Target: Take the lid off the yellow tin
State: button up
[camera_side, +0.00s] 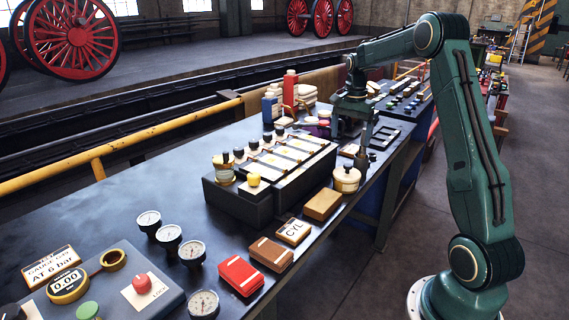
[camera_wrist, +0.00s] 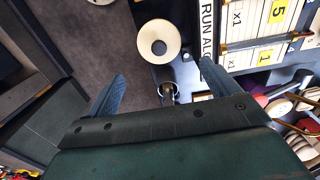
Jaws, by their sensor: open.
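A squat pale cream-yellow tin (camera_side: 346,182) with a round lid (camera_side: 347,172) stands upright near the bench's right edge, and the lid is on it. In the wrist view the lid (camera_wrist: 148,39) is a cream disc with a darker knob at its middle, ahead of my fingertips; the tin's body is hidden under it. My gripper (camera_side: 355,143) is open and empty, above the bench and behind the tin in the side view. In the wrist view my gripper (camera_wrist: 158,77) has its fingers spread wide, with the lid apart from both.
A small brass-topped part (camera_side: 361,158) stands just behind the tin. A dark stepped box (camera_side: 262,190) with pale plates lies to its left, a brown block (camera_side: 322,204) in front. Gauges and small boxes fill the near bench.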

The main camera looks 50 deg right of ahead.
aim_at(348, 165)
notch_tip(348, 165, down, 7)
jog(key=shift+r, duration=0.15)
jog(key=shift+s+f, duration=0.1)
jog(key=shift+f, duration=2.5)
jog(key=c, duration=0.6)
jog(key=shift+c, duration=0.2)
jog(key=shift+r, duration=0.15)
notch_tip(348, 165, up, 20)
